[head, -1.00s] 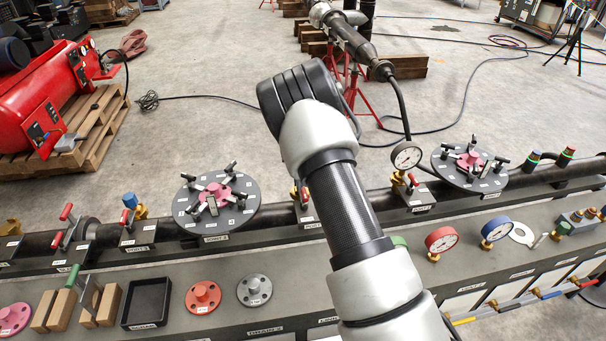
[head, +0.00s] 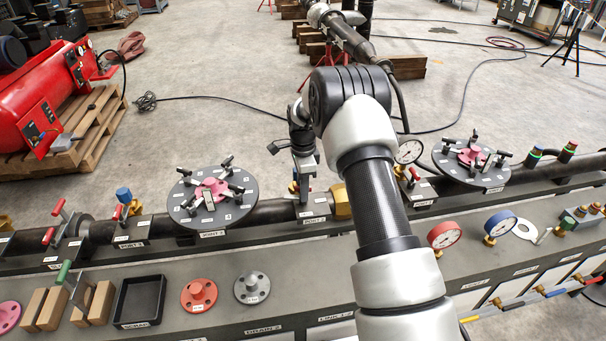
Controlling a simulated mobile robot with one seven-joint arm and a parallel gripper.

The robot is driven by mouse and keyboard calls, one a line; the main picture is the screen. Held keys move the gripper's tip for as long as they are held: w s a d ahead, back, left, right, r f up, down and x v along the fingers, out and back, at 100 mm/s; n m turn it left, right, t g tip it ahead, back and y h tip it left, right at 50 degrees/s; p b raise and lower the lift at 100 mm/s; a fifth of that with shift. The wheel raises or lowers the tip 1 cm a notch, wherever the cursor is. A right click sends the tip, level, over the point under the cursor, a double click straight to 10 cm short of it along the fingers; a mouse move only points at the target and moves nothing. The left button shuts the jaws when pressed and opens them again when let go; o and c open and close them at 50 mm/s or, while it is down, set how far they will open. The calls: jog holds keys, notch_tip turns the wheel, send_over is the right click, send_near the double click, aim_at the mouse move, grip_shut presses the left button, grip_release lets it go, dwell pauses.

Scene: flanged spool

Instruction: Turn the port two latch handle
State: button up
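My gripper (head: 304,180) points down at the pipe rail, just right of the left round flange plate. It is over a small labelled block (head: 314,208) on the rail, whose label seems to read PORT-2. The latch handle there is mostly hidden behind the gripper. A bit of brass fitting (head: 293,187) shows at the gripper's left side. I cannot tell whether the fingers touch the handle, or whether they are open or shut.
The left flange plate (head: 179,206) with a pink hub and black clamps stands close to my gripper. Red-handled valves (head: 120,210), a gauge (head: 409,152) and the right flange plate (head: 450,173) line the rail.

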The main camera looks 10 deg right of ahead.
jog(key=n+b, duration=0.1)
jog(key=n, duration=0.2)
jog(key=shift+f+n, duration=0.15)
jog(key=shift+n, duration=0.15)
jog(key=shift+m, duration=0.7)
jog(key=shift+r+m, duration=0.35)
jog(key=shift+m, duration=0.25)
notch_tip(320, 180, up, 7)
jog(key=p, duration=0.3)
jog(key=shift+f, duration=0.2)
jog(key=shift+o, duration=0.4)
jog(key=shift+o, duration=1.4)
jog(key=shift+r, duration=0.25)
jog(key=s+r+t+b, duration=0.2)
jog(key=s+r, duration=0.2)
jog(key=r, duration=0.8)
jog(key=w+f, duration=0.1)
jog(key=f, duration=0.4)
jog(key=w+f, duration=0.1)
jog(key=f, duration=0.5)
jog(key=w+f, duration=0.1)
jog(key=f, duration=0.4)
jog(key=shift+w+a+f, duration=0.15)
jog(key=shift+w+f, duration=0.05)
jog(key=shift+f, duration=0.1)
